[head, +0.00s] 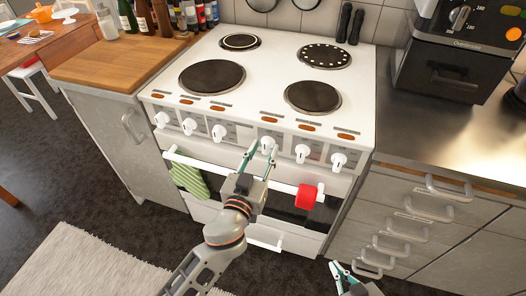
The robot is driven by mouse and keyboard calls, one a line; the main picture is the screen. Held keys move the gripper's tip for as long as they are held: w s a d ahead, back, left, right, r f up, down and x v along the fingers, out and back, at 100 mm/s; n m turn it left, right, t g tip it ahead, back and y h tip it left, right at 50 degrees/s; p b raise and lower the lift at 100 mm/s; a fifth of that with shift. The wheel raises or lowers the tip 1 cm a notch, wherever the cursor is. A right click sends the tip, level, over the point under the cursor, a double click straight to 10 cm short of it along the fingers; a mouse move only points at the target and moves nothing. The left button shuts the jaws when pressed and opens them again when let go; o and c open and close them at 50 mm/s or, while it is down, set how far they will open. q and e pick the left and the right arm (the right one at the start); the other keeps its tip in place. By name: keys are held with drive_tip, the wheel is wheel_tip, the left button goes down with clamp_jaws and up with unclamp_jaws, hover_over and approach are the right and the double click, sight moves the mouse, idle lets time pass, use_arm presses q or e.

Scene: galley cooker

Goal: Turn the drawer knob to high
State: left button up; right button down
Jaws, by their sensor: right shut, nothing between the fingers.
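The white cooker (270,68) has a row of several white knobs on its sloped front panel. One knob (267,143), just right of the panel's middle, is at the fingertips of my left gripper (262,150). The gripper's teal fingers are spread apart, one on each side near this knob; whether they touch it I cannot tell. The knob's pointer and the panel marks are too small to read. Which knob is the drawer's is not legible. My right gripper (336,270) is low at the bottom right, shut and empty, away from the cooker's knobs.
Other knobs (302,152) stand close beside. Drawer handles (425,212) protrude at right. Floor before the cooker is open.

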use_arm(q)
clamp_jaws()
use_arm(e)
drive_tip(key=shift+w+d+r, duration=0.1)
drive_tip(key=shift+w+r, duration=0.1)
drive_tip(key=shift+w, duration=0.3)
